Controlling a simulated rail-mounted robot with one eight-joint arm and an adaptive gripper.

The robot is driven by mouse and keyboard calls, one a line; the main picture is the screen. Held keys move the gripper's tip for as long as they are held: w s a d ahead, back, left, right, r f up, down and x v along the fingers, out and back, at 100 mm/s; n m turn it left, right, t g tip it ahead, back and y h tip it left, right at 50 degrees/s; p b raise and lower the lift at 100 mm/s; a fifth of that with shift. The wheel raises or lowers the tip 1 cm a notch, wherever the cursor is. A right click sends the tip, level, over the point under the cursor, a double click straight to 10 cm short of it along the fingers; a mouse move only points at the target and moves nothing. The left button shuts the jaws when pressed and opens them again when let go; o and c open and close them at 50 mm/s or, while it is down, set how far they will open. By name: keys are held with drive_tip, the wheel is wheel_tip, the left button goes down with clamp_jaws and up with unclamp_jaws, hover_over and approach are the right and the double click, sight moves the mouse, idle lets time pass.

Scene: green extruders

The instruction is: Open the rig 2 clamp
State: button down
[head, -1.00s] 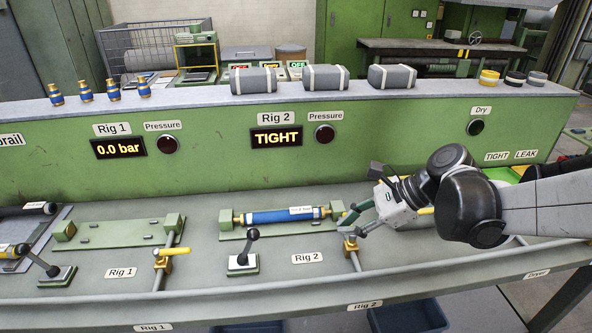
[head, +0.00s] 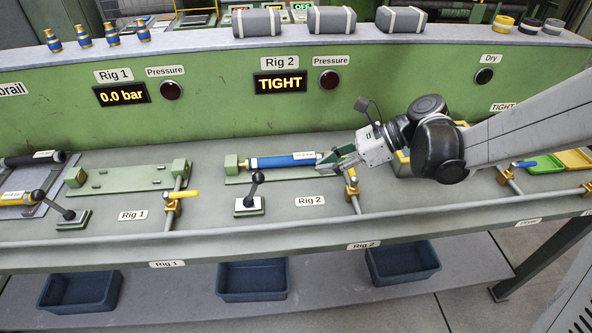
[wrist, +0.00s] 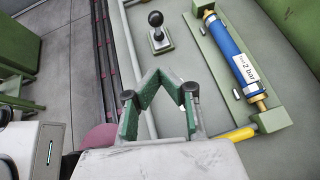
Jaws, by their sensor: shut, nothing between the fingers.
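The rig 2 clamp appears to be the black-knobbed lever (head: 250,202) on a pale base, in front of the rig 2 fixture. Its handle leans up and slightly right. It also shows in the wrist view (wrist: 158,34), ahead of the fingers. A blue cylinder (head: 281,162) with a white label lies in the green rig 2 fixture (head: 233,180); the label partly reads "2 bar" in the wrist view. My gripper (head: 327,164) is shut and empty, to the right of the lever. In the head view it covers the cylinder's right end; contact cannot be told.
The rig 2 display (head: 281,83) reads TIGHT. A yellow-handled valve (head: 352,188) stands just below my gripper, on a pipe. Rig 1's empty fixture (head: 121,179) and another black-knobbed lever (head: 68,214) are to the left. Bench space around the rig 2 lever is clear.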

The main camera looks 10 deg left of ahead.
approach(254, 189)
wheel_tip(254, 189, down, 2)
drive_tip(key=d, duration=0.1)
drive_tip(key=shift+w+a, duration=0.15)
drive_tip(key=shift+a, duration=0.85)
drive_tip(key=shift+w+a, duration=0.15)
drive_tip(key=shift+a, duration=0.85)
